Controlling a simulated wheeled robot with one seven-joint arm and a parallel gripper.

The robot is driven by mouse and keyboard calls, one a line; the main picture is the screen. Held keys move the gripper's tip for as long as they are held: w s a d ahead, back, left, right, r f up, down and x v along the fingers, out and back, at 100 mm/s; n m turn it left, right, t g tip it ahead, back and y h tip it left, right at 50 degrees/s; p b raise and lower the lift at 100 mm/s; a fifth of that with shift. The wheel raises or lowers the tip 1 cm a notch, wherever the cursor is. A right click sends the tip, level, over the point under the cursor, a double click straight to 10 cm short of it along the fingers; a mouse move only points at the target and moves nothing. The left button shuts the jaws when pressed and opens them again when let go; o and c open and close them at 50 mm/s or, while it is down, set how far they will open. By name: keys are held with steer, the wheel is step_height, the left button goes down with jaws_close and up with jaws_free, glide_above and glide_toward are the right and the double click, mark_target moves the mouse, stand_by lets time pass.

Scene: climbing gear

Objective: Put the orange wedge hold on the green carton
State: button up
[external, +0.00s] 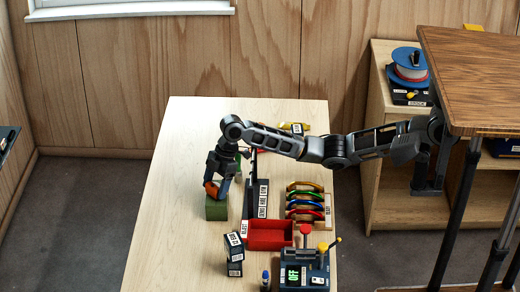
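The orange wedge hold (211,188) is at the top of the green carton (216,211), at the left of the table. It looks tilted, and the picture is too small to show whether it rests on the carton or hangs just above it. My gripper (217,183) points down over the carton, with its fingers at the hold. The fingers partly hide the hold, and I cannot tell whether they grip it.
A dark labelled rack (250,198) stands close right of the carton. A red tray (270,236), a holder with coloured carabiner-like loops (306,205) and dark labelled blocks (234,254) are nearby. A control box (305,274) is at the front. The table's left side is clear.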

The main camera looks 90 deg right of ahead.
steer(key=shift+o, duration=1.3)
steer(key=v, duration=1.2)
steer(key=shift+r+b, duration=0.15)
steer(key=shift+b, duration=0.25)
